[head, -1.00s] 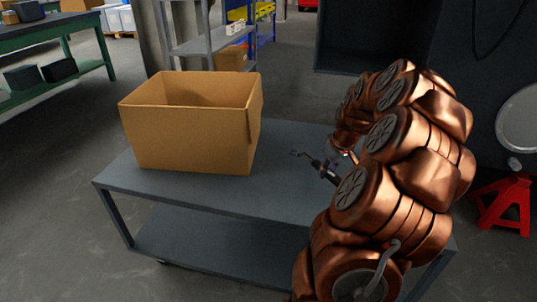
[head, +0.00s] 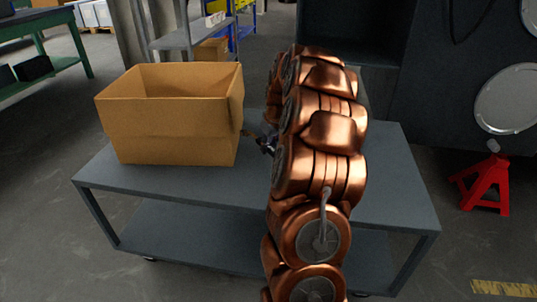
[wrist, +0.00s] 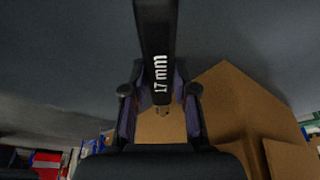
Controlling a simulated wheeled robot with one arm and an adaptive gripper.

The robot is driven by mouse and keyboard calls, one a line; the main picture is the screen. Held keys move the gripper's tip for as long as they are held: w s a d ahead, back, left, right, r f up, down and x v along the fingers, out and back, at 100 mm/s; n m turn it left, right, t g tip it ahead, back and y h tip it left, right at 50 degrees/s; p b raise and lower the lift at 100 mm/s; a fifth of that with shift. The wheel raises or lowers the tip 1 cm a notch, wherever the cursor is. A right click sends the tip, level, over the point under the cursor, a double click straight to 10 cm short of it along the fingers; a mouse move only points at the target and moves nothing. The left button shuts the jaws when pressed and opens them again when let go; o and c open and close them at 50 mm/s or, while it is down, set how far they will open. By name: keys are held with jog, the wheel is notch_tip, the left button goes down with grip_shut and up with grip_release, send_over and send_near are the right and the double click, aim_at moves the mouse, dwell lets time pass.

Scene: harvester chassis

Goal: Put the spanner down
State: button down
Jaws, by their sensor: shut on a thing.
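The spanner (wrist: 157,40) has a dark handle marked "17 mm" and runs between the fingers in the wrist view. My gripper (wrist: 160,97) is shut on it. In the head view my gripper (head: 266,144) is a small dark shape just right of the cardboard box (head: 170,138), above the cart top, mostly hidden behind my copper arm. The spanner is hard to make out there. The grey cart (head: 385,185) carries the open box on its left part. I cannot tell the spanner's height above the cart top.
The cart top to the right of my arm is bare. A red jack stand (head: 485,182) stands on the floor at the right. A green bench (head: 65,65) and a grey shelf rack (head: 190,40) stand behind. A dark cabinet (head: 390,30) is at the back.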

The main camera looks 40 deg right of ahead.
jog(key=shift+s+b+x, duration=0.2)
jog(key=shift+x, duration=0.65)
jog(key=shift+s+b+x, duration=0.15)
jog(key=shift+b+x, duration=0.05)
jog(key=shift+x, duration=0.65)
jog(key=shift+a+f, duration=0.15)
jog(key=shift+f, duration=0.15)
jog(key=c, duration=0.9)
grip_release()
